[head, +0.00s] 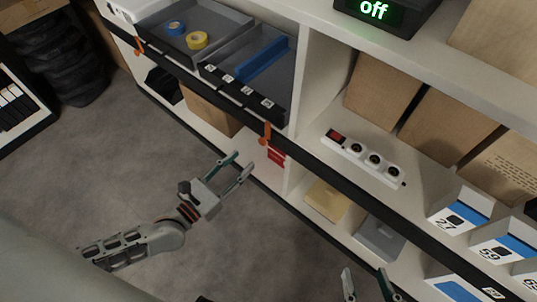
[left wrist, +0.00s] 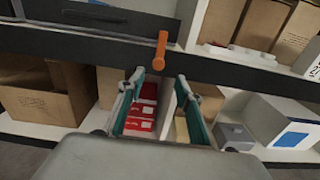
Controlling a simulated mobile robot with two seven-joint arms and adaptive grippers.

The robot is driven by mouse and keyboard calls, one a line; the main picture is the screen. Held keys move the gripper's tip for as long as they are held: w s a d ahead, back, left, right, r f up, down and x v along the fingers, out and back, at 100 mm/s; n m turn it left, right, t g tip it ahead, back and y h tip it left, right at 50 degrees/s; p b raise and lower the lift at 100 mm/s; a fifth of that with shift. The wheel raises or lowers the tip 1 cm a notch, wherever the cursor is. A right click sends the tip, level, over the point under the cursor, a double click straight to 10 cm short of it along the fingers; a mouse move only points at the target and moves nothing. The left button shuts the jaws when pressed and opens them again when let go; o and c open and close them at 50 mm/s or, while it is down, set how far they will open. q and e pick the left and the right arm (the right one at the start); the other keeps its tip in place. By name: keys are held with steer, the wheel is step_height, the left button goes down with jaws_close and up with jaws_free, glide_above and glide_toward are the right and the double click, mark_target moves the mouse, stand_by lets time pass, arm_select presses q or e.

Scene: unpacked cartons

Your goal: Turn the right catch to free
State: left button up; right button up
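The right catch (head: 266,133) is a small orange lever on the black front edge of the shelf, below the right end of the tray. It hangs roughly upright in the left wrist view (left wrist: 161,48). The left catch (head: 138,46) is a similar orange lever at the tray's far left end. My left gripper (head: 244,160) is open and empty, below and left of the right catch. In the left wrist view its fingertips (left wrist: 160,77) lie either side of the catch's lower end, apparently short of it. My right gripper (head: 365,272) is open and empty at the bottom edge.
The grey tray (head: 227,13) holds blue and yellow tape rolls. A white power strip (head: 362,159) and numbered boxes (head: 462,213) stand to the right. Red packs (left wrist: 141,108) lie on the lower shelf.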

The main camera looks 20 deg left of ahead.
mark_target(260, 142)
arm_select(q)
steer(key=b+x, duration=0.1)
steer(key=x, duration=0.7)
steer(key=shift+a+f, duration=0.1)
arm_select(e)
steer(key=shift+s+a+f+m, duration=0.15)
steer(key=shift+a+m, duration=0.1)
steer(key=shift+a, duration=0.15)
steer(key=shift+s+a+f+m, duration=0.1)
steer(key=shift+s+a+m, duration=0.05)
steer(key=shift+a+m, duration=0.15)
arm_select(q)
jaws_close()
